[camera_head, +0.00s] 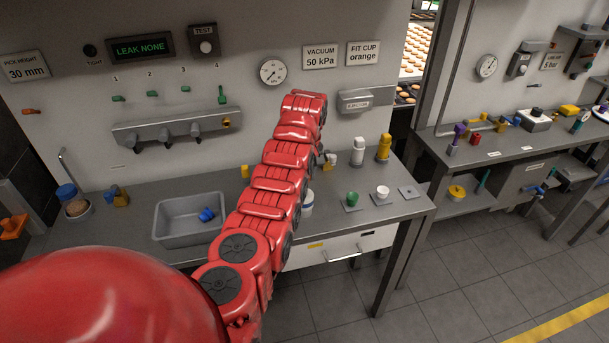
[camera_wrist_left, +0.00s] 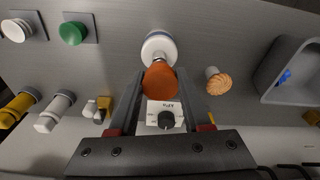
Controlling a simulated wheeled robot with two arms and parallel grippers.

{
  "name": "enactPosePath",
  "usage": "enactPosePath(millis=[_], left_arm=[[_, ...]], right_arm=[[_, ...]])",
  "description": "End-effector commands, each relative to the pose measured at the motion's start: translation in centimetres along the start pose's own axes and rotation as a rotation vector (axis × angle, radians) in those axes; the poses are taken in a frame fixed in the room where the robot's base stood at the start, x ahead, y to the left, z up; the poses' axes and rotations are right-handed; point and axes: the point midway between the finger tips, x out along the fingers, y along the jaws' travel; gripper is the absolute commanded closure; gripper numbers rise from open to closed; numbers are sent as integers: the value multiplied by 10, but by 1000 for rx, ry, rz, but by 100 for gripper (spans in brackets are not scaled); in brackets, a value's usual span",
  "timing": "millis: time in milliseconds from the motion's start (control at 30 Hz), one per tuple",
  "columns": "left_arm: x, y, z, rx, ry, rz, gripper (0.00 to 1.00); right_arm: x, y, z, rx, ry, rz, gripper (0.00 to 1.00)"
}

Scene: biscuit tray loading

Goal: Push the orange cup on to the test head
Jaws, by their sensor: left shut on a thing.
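The orange cup (camera_wrist_left: 160,80) sits between the two dark fingers of my left gripper (camera_wrist_left: 158,76) in the left wrist view, and the gripper is shut on it. Right behind the cup in that view stands a white round piece with a blue band (camera_wrist_left: 158,42), which looks like the test head. The cup overlaps its narrow neck, and I cannot tell whether they touch. In the head view my red arm hides the gripper and the cup; a white and blue cylinder (camera_head: 307,204) shows beside it. My right gripper is out of view.
A green cup (camera_head: 352,198) and a white cup (camera_head: 382,191) stand on small plates at the right, beside an empty plate (camera_head: 412,193). A white bottle (camera_head: 358,151) and a yellow bottle (camera_head: 384,148) stand behind. A grey bin (camera_head: 175,210) is at the left. The display (camera_head: 140,48) reads LEAK NONE.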

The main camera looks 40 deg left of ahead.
Motion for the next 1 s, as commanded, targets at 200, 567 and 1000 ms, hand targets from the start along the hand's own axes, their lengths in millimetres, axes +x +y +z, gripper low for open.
enactPosePath(millis=[200, 567, 1000], left_arm=[[7, 0, 1, 0, 0, 0, 100], [15, 0, 2, 1, 0, 0, 100], [20, 0, 3, 2, -2, -1, 28]], right_arm=[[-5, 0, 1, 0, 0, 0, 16], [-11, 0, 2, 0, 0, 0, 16], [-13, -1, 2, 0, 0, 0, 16]])
